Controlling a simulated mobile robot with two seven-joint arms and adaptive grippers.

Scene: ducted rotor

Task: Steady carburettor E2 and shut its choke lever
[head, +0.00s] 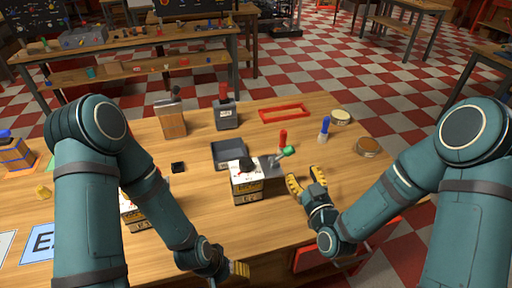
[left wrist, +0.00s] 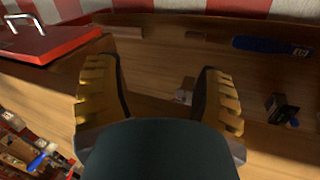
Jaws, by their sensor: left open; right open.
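A boxy unit (head: 246,188) with a white top, dark knob and printed front stands upright mid-table in the head view. A dark grey block with a green-tipped lever (head: 287,152) adjoins its right side, the lever slanting up to the right. This may be carburettor E2; its label is too small to read. My right gripper (head: 306,181) is open and empty, just right of the unit and apart from it. My left gripper (head: 240,268) is low at the table's front edge, in front of the unit. In the left wrist view it (left wrist: 157,85) is open and empty.
A dark grey tray (head: 229,153) lies behind the unit. A similar printed unit (head: 133,213) is partly hidden by my left arm. Red (head: 283,138) and blue (head: 324,128) handled tools stand behind my right gripper. A red frame (head: 284,112) lies at the back.

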